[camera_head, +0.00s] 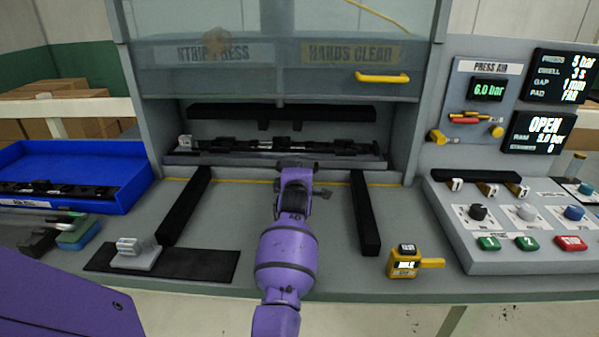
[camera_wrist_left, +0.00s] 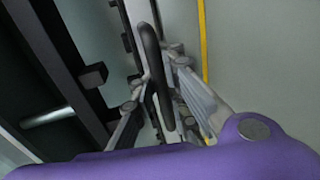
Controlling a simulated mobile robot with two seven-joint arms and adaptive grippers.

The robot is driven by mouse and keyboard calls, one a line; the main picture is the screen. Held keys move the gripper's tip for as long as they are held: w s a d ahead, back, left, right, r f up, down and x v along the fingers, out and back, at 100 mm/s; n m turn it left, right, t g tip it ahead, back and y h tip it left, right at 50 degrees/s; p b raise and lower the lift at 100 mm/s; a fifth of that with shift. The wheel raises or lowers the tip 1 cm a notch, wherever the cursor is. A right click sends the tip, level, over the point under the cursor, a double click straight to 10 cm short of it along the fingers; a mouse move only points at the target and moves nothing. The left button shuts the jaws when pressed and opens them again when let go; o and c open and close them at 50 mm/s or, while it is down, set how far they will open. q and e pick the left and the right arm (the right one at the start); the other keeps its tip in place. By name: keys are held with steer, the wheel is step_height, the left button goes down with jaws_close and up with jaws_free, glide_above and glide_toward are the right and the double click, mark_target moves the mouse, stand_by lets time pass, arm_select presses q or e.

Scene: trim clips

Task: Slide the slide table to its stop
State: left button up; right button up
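The slide table (camera_head: 215,160) is a flat grey plate inside the press opening, with a long dark trim strip (camera_head: 275,147) lying along it. My left gripper (camera_head: 298,166) is at the plate's front edge, near its middle. In the left wrist view a black handle bar (camera_wrist_left: 152,62) runs between the two grey fingers of my left gripper (camera_wrist_left: 160,88). One finger is on each side of the bar. Whether they press on it cannot be told. The fingertips are partly hidden. My right gripper is not in view.
Two black rails (camera_head: 185,205) (camera_head: 364,212) lie on the bench, either side of my arm. A yellow-black device (camera_head: 404,262) stands front right, beside the control panel (camera_head: 500,255). A blue bin (camera_head: 95,155) is at left. The raised guard (camera_head: 270,75) hangs above.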

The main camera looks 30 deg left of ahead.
arm_select(q)
steer(key=o, duration=0.4)
steer(key=v, duration=1.2)
